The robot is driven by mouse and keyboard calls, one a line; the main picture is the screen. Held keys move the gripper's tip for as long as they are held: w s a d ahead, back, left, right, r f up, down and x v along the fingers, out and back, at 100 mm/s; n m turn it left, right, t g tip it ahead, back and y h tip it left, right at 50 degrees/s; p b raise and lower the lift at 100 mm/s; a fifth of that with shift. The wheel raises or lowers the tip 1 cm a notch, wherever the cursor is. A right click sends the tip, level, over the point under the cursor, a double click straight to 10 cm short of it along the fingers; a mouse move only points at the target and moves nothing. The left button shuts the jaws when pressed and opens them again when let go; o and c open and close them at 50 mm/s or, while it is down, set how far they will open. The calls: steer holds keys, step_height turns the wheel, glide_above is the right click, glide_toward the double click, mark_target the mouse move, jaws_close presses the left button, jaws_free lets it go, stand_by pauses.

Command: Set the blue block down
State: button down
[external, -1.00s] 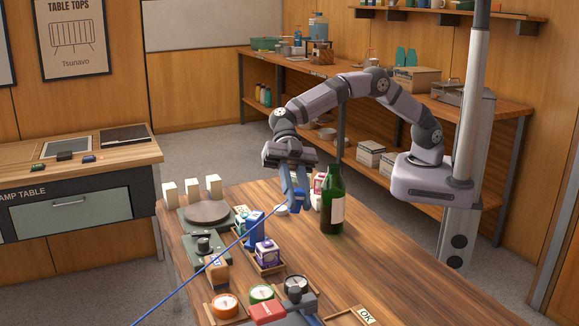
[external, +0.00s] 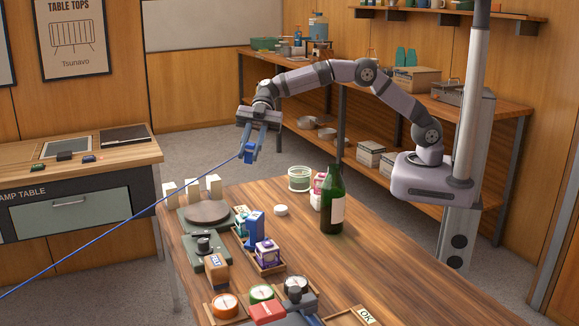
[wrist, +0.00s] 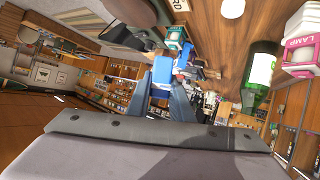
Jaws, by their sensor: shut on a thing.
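My gripper (external: 250,152) is shut on the blue block (external: 247,153) and holds it in the air above the far left end of the table (external: 370,265), behind the white blocks. In the wrist view the blue block (wrist: 161,73) shows between the fingertips, partly hidden by them. A thin blue line (external: 120,222) runs from near the block to the lower left of the external view. It moved with the gripper; I cannot tell how it is attached.
Below stand several white blocks (external: 192,190), a round dark plate (external: 207,211), a blue carton (external: 256,224), a purple carton (external: 267,252) and a white lid (external: 281,210). A green bottle (external: 332,205) stands tall to the right. The table's right side is mostly clear.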

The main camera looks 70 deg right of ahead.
steer(key=m+t, duration=0.2)
glide_above(258, 197)
steer(key=w, duration=0.2)
steer(key=f, duration=0.1)
steer(key=s+f+m, duration=0.1)
steer(key=s+f, duration=0.1)
steer(key=shift+f+m, duration=0.2)
steer(key=shift+m, duration=0.2)
steer(key=shift+f+p, duration=0.9)
steer(key=shift+f, duration=4.1)
steer(key=shift+f+b, duration=0.15)
steer(key=shift+b, duration=0.15)
steer(key=c, duration=2)
jaws_free()
steer(key=o, duration=0.4)
